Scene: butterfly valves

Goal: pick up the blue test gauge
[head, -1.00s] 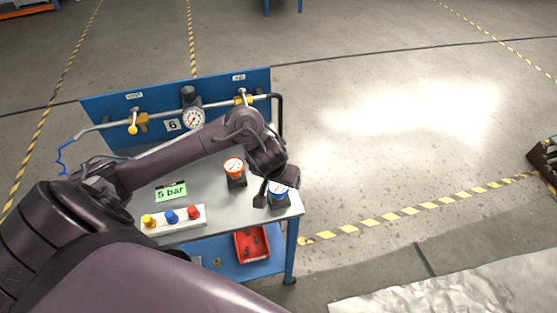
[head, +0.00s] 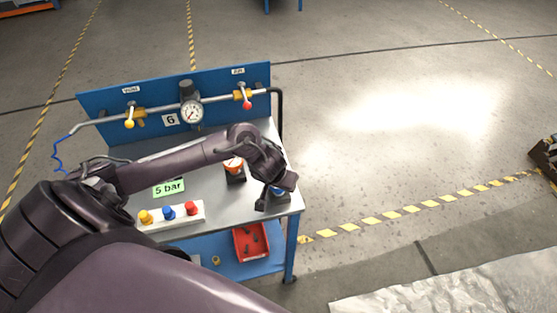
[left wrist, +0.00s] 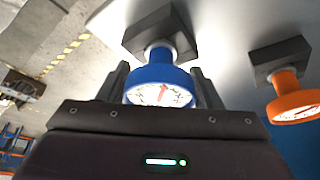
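The blue test gauge (left wrist: 160,84) has a round white dial with a red needle and stands on a dark block (left wrist: 160,38), seen in the left wrist view. In the head view it is at the bench's front right corner, mostly hidden by my left gripper (head: 277,190). My left gripper also shows in the left wrist view (left wrist: 163,88), open, with one finger on each side of the blue gauge. I cannot tell whether the fingers touch it. My right gripper is not in view.
An orange gauge (head: 233,165) stands on its own block close by, next to my left forearm. A strip with yellow, blue and red buttons (head: 170,215) and a green "5 bar" card (head: 168,188) lie on the bench. A valve panel (head: 100,105) stands behind. A red bin (head: 251,242) is below.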

